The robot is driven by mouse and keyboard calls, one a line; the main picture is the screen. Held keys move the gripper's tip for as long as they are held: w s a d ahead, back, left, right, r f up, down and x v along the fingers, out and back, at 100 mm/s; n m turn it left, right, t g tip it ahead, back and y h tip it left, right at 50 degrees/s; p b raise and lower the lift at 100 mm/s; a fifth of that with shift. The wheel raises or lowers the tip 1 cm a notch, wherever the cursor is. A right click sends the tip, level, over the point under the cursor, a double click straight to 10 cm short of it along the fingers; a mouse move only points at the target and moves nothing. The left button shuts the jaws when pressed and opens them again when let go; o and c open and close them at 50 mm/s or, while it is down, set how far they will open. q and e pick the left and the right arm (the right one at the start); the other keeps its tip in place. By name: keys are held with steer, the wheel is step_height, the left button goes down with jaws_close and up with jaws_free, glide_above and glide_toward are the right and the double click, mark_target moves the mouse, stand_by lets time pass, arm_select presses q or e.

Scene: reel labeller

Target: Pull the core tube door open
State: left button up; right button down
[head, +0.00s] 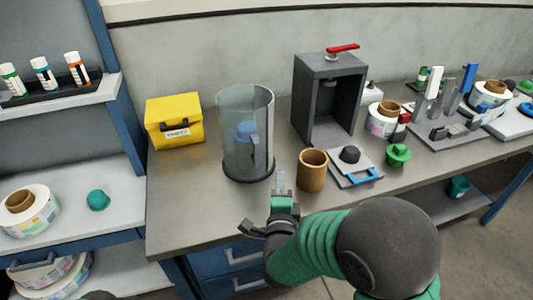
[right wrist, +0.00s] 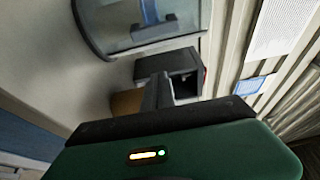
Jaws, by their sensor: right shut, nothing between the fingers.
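The core tube (head: 235,160) is a clear upright cylinder on a dark round base, standing on the grey bench in the head view. Its curved clear door appears to be closed, with a grey handle (head: 255,150) on the front right. A blue item (head: 245,130) shows through the wall. My right gripper (head: 281,183) is shut and empty, in front and to the right of the tube's base, apart from the handle. In the right wrist view the tube (right wrist: 120,22) is at the top, beyond the fingers (right wrist: 158,88). My left gripper is out of view.
A brown cardboard core (head: 312,171) stands close to the right of my gripper. A dark open cabinet (head: 329,98) with a red lever is behind it. A yellow box (head: 174,120) sits left of the tube. The bench (head: 190,205) is clear at front left.

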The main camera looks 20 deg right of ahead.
mark_target(250, 140)
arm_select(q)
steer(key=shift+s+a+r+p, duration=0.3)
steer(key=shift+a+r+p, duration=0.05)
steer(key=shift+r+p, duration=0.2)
arm_select(e)
steer(key=w+a, duration=0.1)
steer(key=w, duration=0.7)
steer(key=shift+w+a, duration=0.3)
steer(key=shift+a, duration=0.05)
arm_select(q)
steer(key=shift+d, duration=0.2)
